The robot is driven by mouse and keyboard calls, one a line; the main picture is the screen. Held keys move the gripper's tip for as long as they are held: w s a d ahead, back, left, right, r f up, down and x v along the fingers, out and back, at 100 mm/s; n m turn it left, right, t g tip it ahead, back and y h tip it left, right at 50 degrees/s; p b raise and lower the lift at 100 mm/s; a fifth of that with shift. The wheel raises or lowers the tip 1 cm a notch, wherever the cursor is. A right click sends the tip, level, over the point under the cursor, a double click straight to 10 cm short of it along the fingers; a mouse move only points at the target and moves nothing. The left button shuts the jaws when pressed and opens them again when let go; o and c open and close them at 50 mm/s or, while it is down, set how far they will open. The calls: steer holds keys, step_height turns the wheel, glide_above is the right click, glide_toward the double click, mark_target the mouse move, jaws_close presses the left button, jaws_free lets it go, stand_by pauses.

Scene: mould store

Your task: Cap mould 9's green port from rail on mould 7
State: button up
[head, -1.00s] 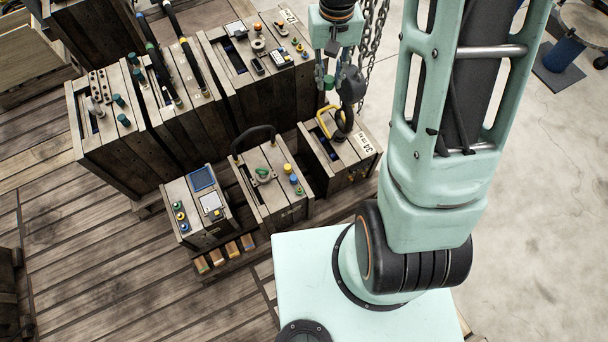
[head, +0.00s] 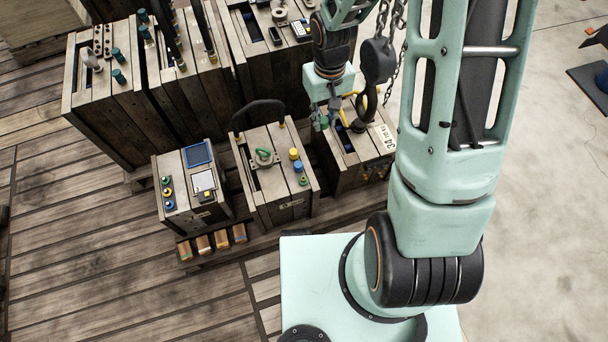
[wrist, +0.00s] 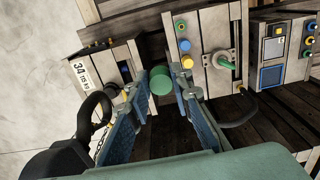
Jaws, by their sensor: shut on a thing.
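My gripper (head: 325,118) is shut on a green cap (wrist: 160,82), which sits between the fingertips in the wrist view. It hangs above the gap between the middle front mould (head: 270,190) and the mould marked 34 (head: 355,160). The middle mould's top carries a yellow cap (wrist: 187,62), a blue cap (wrist: 185,45) and a green ring-shaped port (wrist: 181,26) in a row. The held cap is apart from that port. I cannot read the numbers 7 or 9 on any mould.
A hook (head: 377,60) and chains hang close to my gripper. A small mould with a blue screen (head: 197,154) stands left. Taller moulds with teal caps (head: 119,77) stand behind.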

mark_target(304, 179)
steer(key=s+a+f+n+b, duration=0.1)
steer(key=f+b, duration=0.2)
steer(key=f, duration=0.3)
steer(key=s+a+f+n+b, duration=0.1)
steer(key=a+f+b, duration=0.1)
steer(key=f+b, duration=0.2)
steer(key=s+a+f+b, duration=0.2)
steer(key=f+b, duration=0.1)
steer(key=f, duration=0.5)
steer(key=shift+s+a+n+b, duration=0.1)
steer(key=shift+a+n+b, duration=0.05)
steer(key=shift+n+b, duration=0.25)
steer(key=shift+f+b, duration=1.95)
steer(key=shift+f, duration=0.4)
steer(key=shift+f+b, duration=1)
steer(key=shift+f, duration=0.05)
steer(key=o, duration=0.8)
steer(key=shift+r, duration=0.15)
step_height(304, 179, up, 12)
steer(key=shift+f, duration=0.1)
